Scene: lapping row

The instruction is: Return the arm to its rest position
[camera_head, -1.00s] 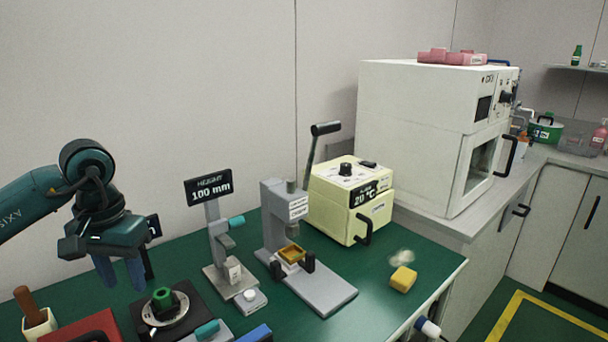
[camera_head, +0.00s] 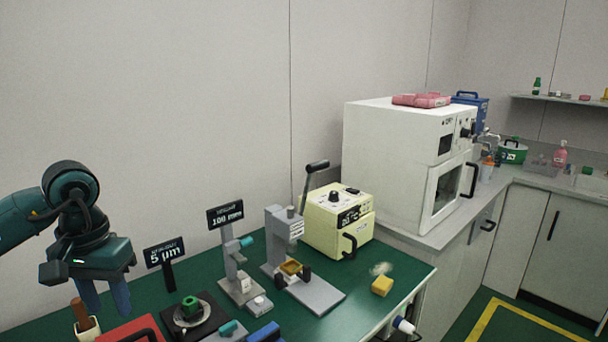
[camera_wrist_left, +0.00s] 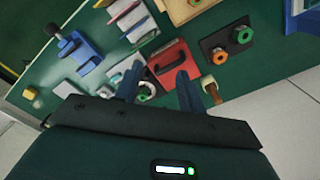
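My left arm comes in from the left in the head view. Its teal gripper (camera_head: 105,297) hangs above the left end of the green bench (camera_head: 345,312), with two blue fingers pointing down. The fingers are apart with nothing between them. In the left wrist view the gripper (camera_wrist_left: 158,88) also shows spread fingers, with bench items beyond, including a red case (camera_wrist_left: 168,62) with a dark handle. No contact with any item is visible. My right gripper is in neither view.
Below and right of the gripper are a "5 µm" sign (camera_head: 165,254), a green piece (camera_head: 190,308) on a round dish, and a height stand (camera_head: 231,262). Further right are a lever press (camera_head: 275,238), cream box (camera_head: 322,228), yellow block (camera_head: 382,286) and white oven (camera_head: 395,150).

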